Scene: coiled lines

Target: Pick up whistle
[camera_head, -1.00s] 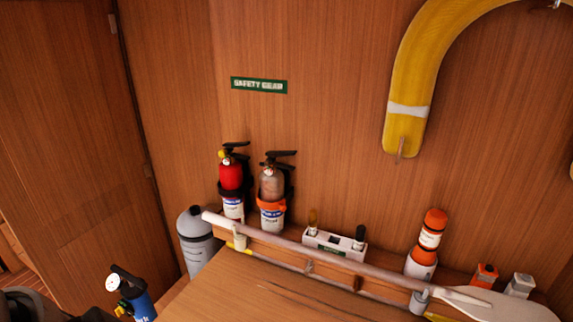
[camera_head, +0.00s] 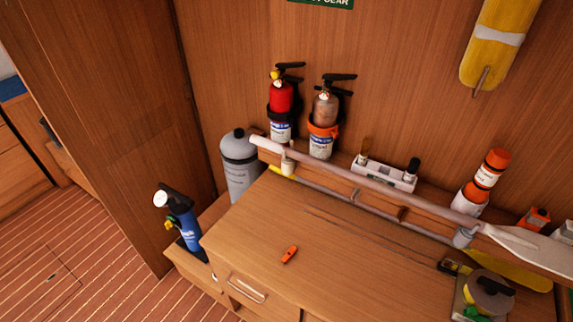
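A small orange whistle (camera_head: 289,255) lies on the bare wooden top of the cabinet (camera_head: 330,240), near its front left part. Nothing touches it. Neither of my grippers shows in the head view.
A paddle (camera_head: 385,190) runs along the back of the cabinet. Behind it stand a red extinguisher (camera_head: 281,97), a brown-grey one (camera_head: 325,110) and an orange-white canister (camera_head: 484,180). A grey cylinder (camera_head: 240,160) and a blue cylinder (camera_head: 186,222) stand at left. A round reel (camera_head: 490,290) sits at right.

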